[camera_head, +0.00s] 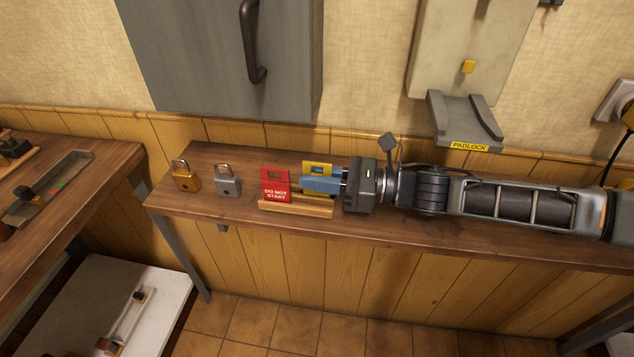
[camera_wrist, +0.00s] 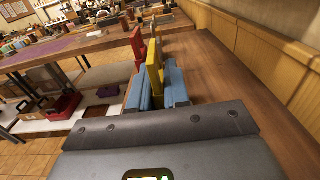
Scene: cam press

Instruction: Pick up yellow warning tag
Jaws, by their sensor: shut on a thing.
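The yellow warning tag (camera_head: 318,167) stands upright on the wooden bench, next to the red "DO NOT START" tag (camera_head: 275,185). My gripper (camera_head: 318,184) comes from the right and its blue fingers are shut on the yellow tag, hiding part of it. In the wrist view the yellow tag (camera_wrist: 153,68) rises between the two blue fingers (camera_wrist: 157,85), with the red tag (camera_wrist: 137,45) just beyond it. I cannot tell whether the yellow tag is clear of the wooden holder (camera_head: 296,209).
A brass padlock (camera_head: 186,180) and a grey padlock (camera_head: 227,186) stand to the left on the bench (camera_head: 240,209). A grey wall cabinet (camera_head: 200,60) hangs behind. A grey bracket labelled PADLOCK (camera_head: 465,125) is on the wall above my arm. Another bench (camera_head: 80,190) is at the left.

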